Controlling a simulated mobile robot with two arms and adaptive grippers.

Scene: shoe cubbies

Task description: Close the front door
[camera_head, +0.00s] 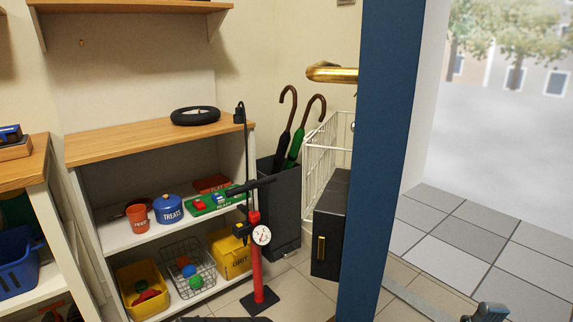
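The front door (379,160) stands open and shows nearly edge-on as a tall blue slab right of centre. A brass lever handle (332,73) sticks out from its left side. To the right of the door, the doorway opens onto a tiled step and a street. A dark grey piece, apparently part of my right gripper (489,312), shows at the bottom edge, right of the door and apart from the handle. Its fingers cannot be made out. My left gripper is not in view.
A black box with a brass pull (328,228) and a white wire rack (327,145) stand close left of the door. An umbrella bin (283,205) and a red floor pump (263,270) stand near them. A shoe shelf (130,150) lines the wall. Threshold tiles (460,235) are clear.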

